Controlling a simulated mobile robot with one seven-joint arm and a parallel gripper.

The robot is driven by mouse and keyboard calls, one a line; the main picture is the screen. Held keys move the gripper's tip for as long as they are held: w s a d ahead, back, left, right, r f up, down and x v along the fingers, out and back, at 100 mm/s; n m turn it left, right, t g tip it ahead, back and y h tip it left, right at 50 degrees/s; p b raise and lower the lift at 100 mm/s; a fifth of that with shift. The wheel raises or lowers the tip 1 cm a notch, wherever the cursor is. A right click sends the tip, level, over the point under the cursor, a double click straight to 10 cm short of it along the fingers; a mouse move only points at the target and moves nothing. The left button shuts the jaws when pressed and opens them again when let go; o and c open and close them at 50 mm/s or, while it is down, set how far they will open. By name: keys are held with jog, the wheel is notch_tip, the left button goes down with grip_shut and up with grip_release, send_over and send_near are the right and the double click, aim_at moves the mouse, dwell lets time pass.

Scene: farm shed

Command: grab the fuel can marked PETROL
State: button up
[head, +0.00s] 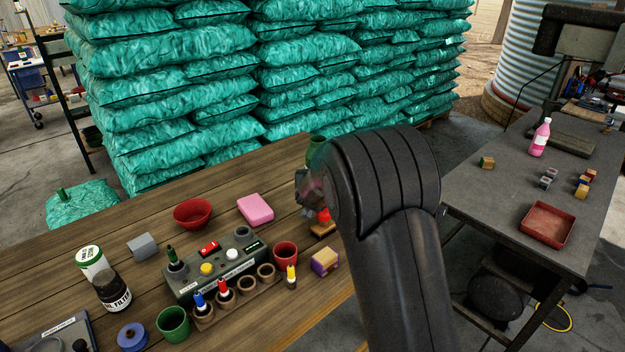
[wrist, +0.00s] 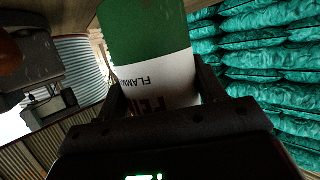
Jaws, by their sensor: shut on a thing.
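A green and white can (wrist: 150,50) fills the top middle of the wrist view. Its white band carries upside-down lettering, partly cut off, that begins "PE", with "FLAM" above it. My gripper (wrist: 163,88) is shut on this can, one finger on each side of the white band. In the head view my arm hides most of the gripper and the can. A small green part (head: 315,147), likely the can, shows left of my arm's bend, in front of the sacks.
The wooden bench (head: 130,235) holds a control box (head: 215,268), red bowl (head: 192,213), pink block (head: 255,209), white-and-green container (head: 92,262) and dark oil filter (head: 113,291). A grey table (head: 490,205) with a red tray (head: 547,225) and pink bottle (head: 540,138) stands right. Green sacks (head: 200,100) rise behind.

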jog(key=s+d+r, duration=0.2)
jog(key=d+r, duration=0.4)
jog(key=d, duration=0.3)
jog(key=shift+s+d, duration=0.25)
jog(key=shift+s, duration=0.15)
jog(key=shift+r, duration=0.1)
